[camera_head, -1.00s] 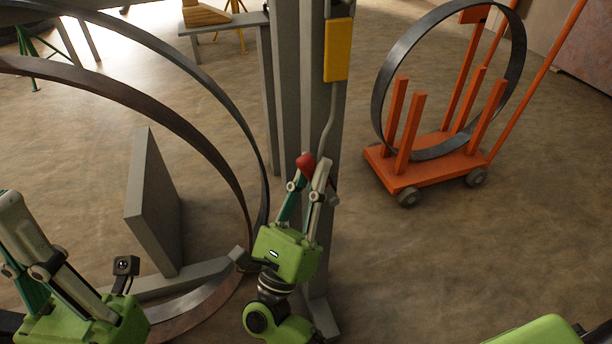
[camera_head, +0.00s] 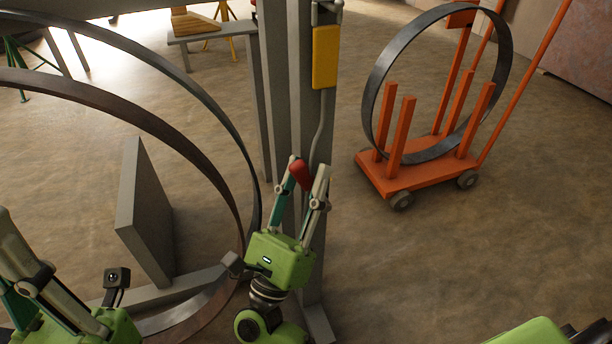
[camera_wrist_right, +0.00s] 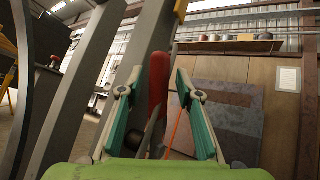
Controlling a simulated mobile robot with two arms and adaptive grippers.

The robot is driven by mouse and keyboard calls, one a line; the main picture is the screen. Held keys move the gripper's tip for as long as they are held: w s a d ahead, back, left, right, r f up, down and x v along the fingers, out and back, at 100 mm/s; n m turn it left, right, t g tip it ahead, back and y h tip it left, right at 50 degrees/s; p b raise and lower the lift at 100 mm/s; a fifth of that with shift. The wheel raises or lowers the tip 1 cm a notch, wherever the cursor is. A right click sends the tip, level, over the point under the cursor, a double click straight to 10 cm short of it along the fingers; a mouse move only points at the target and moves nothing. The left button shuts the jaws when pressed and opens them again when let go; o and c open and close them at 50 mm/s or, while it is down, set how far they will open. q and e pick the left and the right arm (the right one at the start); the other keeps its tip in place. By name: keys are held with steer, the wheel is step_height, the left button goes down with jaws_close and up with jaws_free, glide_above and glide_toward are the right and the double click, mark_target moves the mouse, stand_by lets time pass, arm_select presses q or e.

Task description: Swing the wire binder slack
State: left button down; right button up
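The wire binder shows as a lever with a red handle (camera_head: 301,173) close to the grey steel post; its red grip also shows in the right wrist view (camera_wrist_right: 159,80). My right gripper (camera_head: 309,168) points up at it. In the wrist view its two fingers (camera_wrist_right: 158,74) stand apart on either side of the red grip, with gaps showing. The binder's lower part is mostly hidden behind my gripper. My left gripper (camera_head: 12,262) is at the lower left, partly cut off, with its fingertip gap unclear. It holds nothing visible.
A large steel reel (camera_head: 190,82) stands at left, with a grey plate (camera_head: 146,215) inside its curve. The grey post (camera_head: 279,110) carries a yellow box (camera_head: 326,57). An orange cart (camera_head: 416,176) holds a steel ring (camera_head: 372,95) at right.

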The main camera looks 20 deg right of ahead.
steer(key=v, duration=1.2)
